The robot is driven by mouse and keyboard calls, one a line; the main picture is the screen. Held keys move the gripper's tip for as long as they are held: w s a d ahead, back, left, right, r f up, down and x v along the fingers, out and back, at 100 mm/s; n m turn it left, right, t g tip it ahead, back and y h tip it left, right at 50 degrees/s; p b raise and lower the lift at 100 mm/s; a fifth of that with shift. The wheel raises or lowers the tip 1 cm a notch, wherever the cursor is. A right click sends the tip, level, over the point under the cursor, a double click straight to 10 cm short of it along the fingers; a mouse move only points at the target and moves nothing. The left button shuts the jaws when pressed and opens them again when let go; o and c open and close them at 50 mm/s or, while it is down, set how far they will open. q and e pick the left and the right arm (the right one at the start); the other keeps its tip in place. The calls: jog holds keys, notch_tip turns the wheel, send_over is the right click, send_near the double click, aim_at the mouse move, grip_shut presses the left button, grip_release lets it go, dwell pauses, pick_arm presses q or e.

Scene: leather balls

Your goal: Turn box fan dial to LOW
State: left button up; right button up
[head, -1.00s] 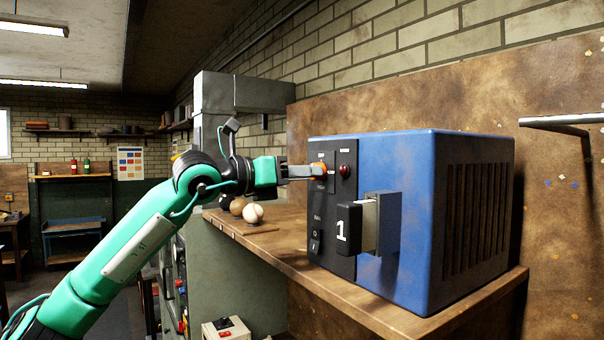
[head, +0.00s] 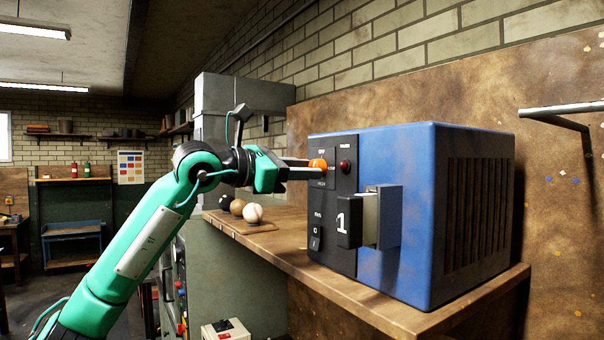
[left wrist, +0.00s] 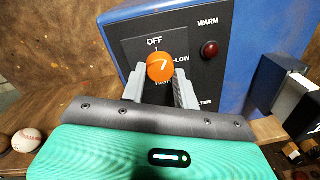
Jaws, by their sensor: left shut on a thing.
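The blue box fan (head: 405,165) stands on the wooden bench, with a black control panel (head: 330,215) on its front. The orange dial (head: 317,163) is on the upper panel; it also shows in the left wrist view (left wrist: 160,68). There, OFF is printed above it and LOW to its right; the lower label is partly hidden. The dial's white mark seems to lean to the upper right, but its exact heading is hard to tell. My left gripper (head: 312,168) is shut on the dial, one finger on each side (left wrist: 158,85). My right gripper is not in view.
A red lamp (head: 345,167) under WARM sits right of the dial. A block marked 1 (head: 350,222) juts from the fan's front, below and right of the gripper. Several balls (head: 253,214) lie on a board on the bench (head: 285,240), left of the fan.

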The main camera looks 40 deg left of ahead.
pick_arm(q)
jog(key=m+y, duration=0.1)
jog(key=m, duration=0.9)
jog(key=shift+r+m, duration=0.15)
jog(key=shift+m, duration=0.15)
dwell(0.5)
jog(key=o, duration=1)
jog(key=shift+c, duration=0.2)
